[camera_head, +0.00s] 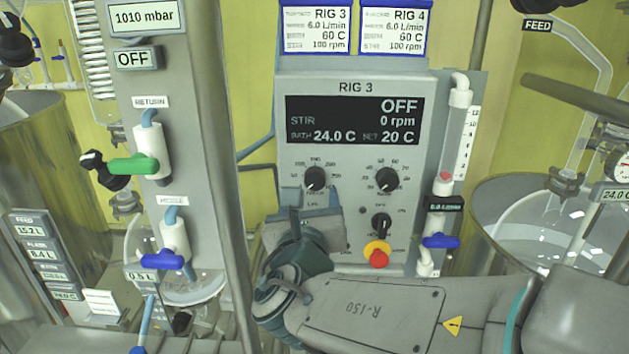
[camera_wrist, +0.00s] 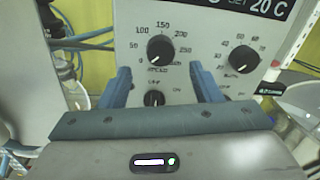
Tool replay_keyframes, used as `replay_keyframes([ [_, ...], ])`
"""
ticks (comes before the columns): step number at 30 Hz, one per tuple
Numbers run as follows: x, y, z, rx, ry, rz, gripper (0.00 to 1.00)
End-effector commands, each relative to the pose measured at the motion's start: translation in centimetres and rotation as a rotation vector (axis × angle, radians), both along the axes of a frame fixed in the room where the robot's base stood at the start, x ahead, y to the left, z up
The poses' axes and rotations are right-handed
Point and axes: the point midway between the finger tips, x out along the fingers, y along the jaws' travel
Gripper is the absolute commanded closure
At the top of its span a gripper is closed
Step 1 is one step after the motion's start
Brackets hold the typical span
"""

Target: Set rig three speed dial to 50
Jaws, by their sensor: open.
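The RIG 3 control box (camera_head: 353,88) shows OFF, STIR 0 rpm, bath 24.0 C and set 20 C. Its speed dial is the black upper-left knob (camera_head: 314,178), also in the wrist view (camera_wrist: 160,50); its white mark points lower left, near 0. The 50 mark lies at the left of its scale. My gripper (camera_wrist: 162,85) is open and empty, its blue fingers spread below and either side of the speed dial, apart from it. A lower knob (camera_wrist: 154,98) shows between the fingers. In the head view my gripper covers the panel's lower left.
The right-hand dial (camera_head: 387,180), a lower switch knob (camera_head: 381,222) and a red stop button (camera_head: 378,257) share the panel. A flowmeter with a blue valve (camera_head: 440,241) stands at right. A grey post (camera_head: 226,180) with valves stands at left.

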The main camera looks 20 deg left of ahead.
Motion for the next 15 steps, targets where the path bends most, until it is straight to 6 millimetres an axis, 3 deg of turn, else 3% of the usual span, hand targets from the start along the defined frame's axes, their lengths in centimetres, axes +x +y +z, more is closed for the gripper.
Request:
replay_keyframes([
  [6,3.8,0.7,0.1,-0.001,0.001,-0.002,0.42],
  [15,5.8,1.1,0.0,0.002,0.001,-0.001,0.42],
])
